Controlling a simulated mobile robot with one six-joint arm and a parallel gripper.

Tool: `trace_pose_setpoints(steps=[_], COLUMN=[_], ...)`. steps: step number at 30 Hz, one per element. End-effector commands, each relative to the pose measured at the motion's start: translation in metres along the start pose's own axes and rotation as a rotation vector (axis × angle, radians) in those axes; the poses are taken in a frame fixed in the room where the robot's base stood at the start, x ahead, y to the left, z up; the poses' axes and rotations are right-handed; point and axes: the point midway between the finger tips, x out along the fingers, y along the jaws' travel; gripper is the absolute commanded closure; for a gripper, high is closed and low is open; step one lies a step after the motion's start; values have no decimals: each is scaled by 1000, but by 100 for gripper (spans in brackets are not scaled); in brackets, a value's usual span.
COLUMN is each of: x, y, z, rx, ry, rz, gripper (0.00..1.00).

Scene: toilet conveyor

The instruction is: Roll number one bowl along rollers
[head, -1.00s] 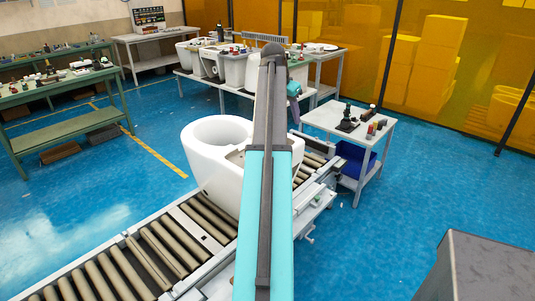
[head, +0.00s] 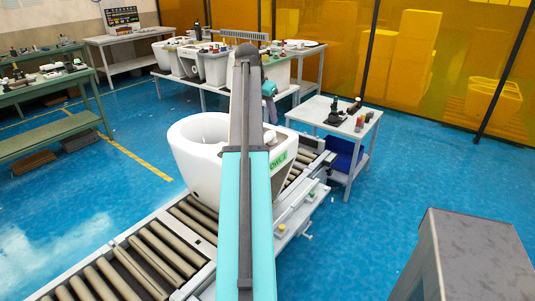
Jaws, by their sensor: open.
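A white toilet bowl (head: 195,160) sits on the rollers of the conveyor (head: 165,245), its round opening facing up. A green label (head: 278,160) on its right side ends in "OWL 1"; its start is hidden by my arm. My arm rises through the middle of the head view and covers the middle of the bowl. The arm's far end stands above and behind the bowl, with a teal part showing to its right. My gripper's fingers are hidden, and I cannot tell whether they touch the bowl.
Bare rollers run toward the front left. A small table (head: 325,116) with tools stands right of the conveyor, above a blue bin (head: 343,154). More white bowls (head: 215,68) stand at a back table. Green benches are at left. A grey box-like block (head: 470,255) fills the lower right.

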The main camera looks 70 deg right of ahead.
Motion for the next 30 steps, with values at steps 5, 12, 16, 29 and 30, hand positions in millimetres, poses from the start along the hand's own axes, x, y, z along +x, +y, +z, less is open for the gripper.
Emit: trace_pose_setpoints(steps=[5,12,16,29,30], x=[18,44,50,50,50], y=[-1,-3,-4,-5,-5], z=[9,22,25,26,26], rx=[-2,-5,-6,-8,-8], ry=[0,0,0,0,0], rz=[-1,-2,-3,-3,-3], gripper=[58,58,58,58,58])
